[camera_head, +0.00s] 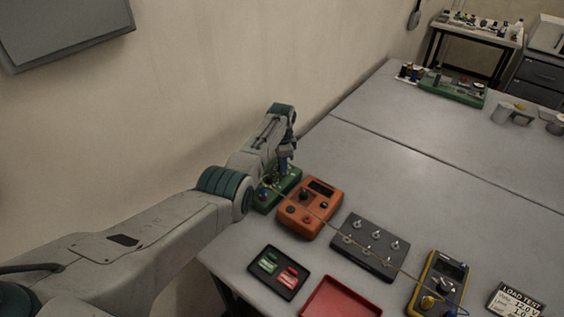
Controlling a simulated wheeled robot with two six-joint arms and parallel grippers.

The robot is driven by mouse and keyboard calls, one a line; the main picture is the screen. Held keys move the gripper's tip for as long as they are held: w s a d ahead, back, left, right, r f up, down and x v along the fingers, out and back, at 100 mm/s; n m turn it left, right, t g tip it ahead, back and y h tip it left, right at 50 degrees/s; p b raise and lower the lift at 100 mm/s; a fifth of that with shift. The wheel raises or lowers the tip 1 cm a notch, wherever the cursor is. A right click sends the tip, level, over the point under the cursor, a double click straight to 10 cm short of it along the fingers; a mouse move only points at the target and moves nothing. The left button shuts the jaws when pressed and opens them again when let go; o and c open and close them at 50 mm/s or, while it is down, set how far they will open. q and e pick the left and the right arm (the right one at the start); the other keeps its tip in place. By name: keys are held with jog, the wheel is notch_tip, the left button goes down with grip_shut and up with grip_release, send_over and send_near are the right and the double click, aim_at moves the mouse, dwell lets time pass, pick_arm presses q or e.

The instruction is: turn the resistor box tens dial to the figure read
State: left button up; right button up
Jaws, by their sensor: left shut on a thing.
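My left arm reaches in from the left, and its gripper (284,166) points down over the green box (290,190) by the wall. The left gripper is shut on a small part on top of this box, apparently a knob; the fingers and arm hide it. A blue knob (263,192) shows on the box's near end. Beside it lies an orange box (312,222) with a dark display and dials. A dark box (368,247) carries several pale knobs or terminals. No dial figures are legible. My right gripper is not in view.
A yellow meter (437,283), a LOAD TEST card (516,298), a black tray (257,279) with green and red pieces, and a red tray (320,305) are nearby. A thin wire (330,223) crosses the boxes. The grey table's middle (420,180) is clear.

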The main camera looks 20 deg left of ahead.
pick_arm(q)
jog(key=shift+w+r+m, duration=0.1)
jog(key=shift+m, duration=0.2)
jog(key=o, duration=1)
notch_tip(320, 180, up, 11)
jog(key=b, duration=0.2)
jog(key=shift+b, duration=0.4)
